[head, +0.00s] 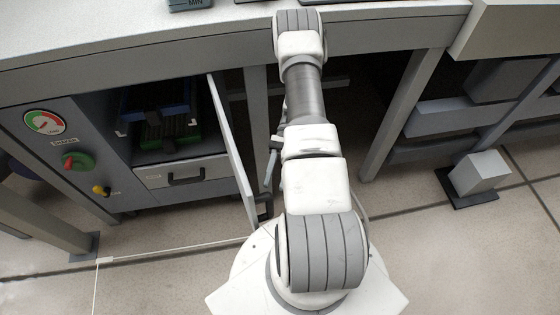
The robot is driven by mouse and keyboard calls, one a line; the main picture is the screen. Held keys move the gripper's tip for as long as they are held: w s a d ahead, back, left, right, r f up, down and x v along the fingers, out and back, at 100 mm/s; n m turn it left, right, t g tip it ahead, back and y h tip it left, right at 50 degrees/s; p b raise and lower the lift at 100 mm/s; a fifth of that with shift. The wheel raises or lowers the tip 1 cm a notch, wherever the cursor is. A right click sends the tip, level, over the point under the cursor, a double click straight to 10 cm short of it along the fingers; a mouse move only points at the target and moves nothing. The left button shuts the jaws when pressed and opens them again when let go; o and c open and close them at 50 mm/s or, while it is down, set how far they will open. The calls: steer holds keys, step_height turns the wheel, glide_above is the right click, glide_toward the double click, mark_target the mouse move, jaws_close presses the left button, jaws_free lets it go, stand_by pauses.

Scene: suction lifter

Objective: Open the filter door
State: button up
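The filter door (232,150) is a grey panel on the right side of the cabinet (82,150). It stands swung open, seen nearly edge-on, with the cabinet front uncovered. A dark handle (265,208) shows at its lower outer end. Inside are a blue-edged filter unit (158,100) and a green-edged one (165,133). A grey part that looks like my gripper (270,165) shows just right of the door, mostly hidden behind my arm. I cannot tell whether its fingers are open or whether it touches the door.
A drawer (185,175) with a dark handle sits below the filters. The cabinet front carries a gauge (44,122), a red-green knob (76,161) and a yellow knob (100,190). The worktop (130,35) overhangs above. A table leg (392,120) stands right of my arm.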

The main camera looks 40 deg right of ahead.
steer(key=v, duration=0.5)
steer(key=shift+d, duration=0.1)
stand_by(0.6)
